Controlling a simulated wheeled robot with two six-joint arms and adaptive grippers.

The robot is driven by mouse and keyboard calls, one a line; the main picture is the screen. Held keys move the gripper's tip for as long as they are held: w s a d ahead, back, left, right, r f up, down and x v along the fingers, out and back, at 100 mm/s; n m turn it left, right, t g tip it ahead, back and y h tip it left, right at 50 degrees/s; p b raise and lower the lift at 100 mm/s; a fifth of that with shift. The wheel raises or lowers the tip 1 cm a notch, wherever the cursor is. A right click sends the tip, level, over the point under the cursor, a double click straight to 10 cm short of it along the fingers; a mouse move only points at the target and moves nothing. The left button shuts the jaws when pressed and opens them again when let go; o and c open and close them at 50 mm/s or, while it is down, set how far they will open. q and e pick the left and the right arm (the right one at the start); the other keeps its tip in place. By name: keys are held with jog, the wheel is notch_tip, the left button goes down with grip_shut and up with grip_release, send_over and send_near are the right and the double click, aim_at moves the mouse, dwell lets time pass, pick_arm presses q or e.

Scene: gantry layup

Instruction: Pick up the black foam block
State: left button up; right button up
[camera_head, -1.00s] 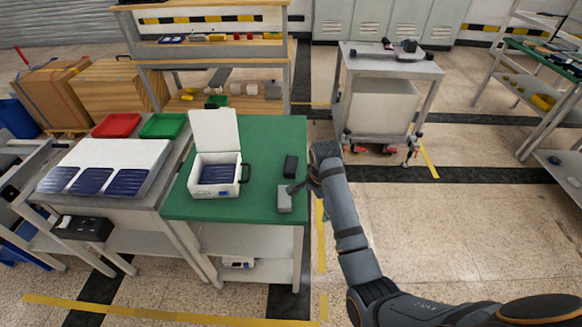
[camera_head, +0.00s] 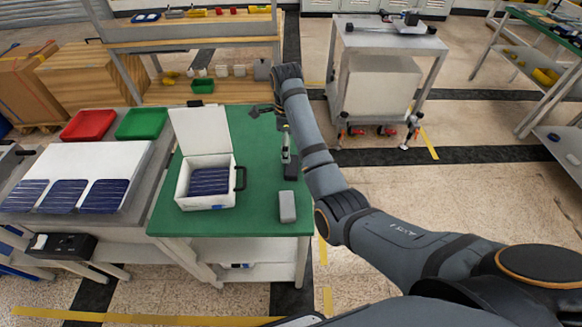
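The black foam block (camera_head: 291,168) lies on the green table top (camera_head: 262,205), near its right edge. A grey block (camera_head: 287,206) lies nearer the front edge of the same table. My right arm comes in from the lower right and reaches past the black block. Its gripper (camera_head: 262,109) is small and dark over the far part of the table, beyond the block. A thin pale and dark upright part shows just behind the block; I cannot tell what it is. The finger opening is too small to judge. My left gripper is not in view.
A white open-lidded box (camera_head: 182,197) with a dark blue panel inside stands left on the green table. A red tray (camera_head: 88,125) and a green tray (camera_head: 141,123) sit on the table further left. A grey cart (camera_head: 388,42) stands behind right.

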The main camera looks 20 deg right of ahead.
aim_at(292, 165)
jog(key=f, duration=0.3)
jog(key=shift+w+f, duration=0.2)
jog(key=shift+f, duration=0.2)
jog(key=shift+s+d+f, duration=0.1)
jog(key=shift+d+f, duration=0.15)
jog(key=shift+f, duration=0.45)
jog(key=f, duration=0.4)
jog(key=shift+s+d, duration=0.1)
jog(key=shift+d, duration=0.3)
jog(key=shift+f, duration=0.15)
jog(key=c, duration=0.5)
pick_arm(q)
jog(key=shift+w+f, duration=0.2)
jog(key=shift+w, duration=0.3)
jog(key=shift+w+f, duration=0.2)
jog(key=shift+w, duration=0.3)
pick_arm(e)
jog(key=shift+c, duration=0.5)
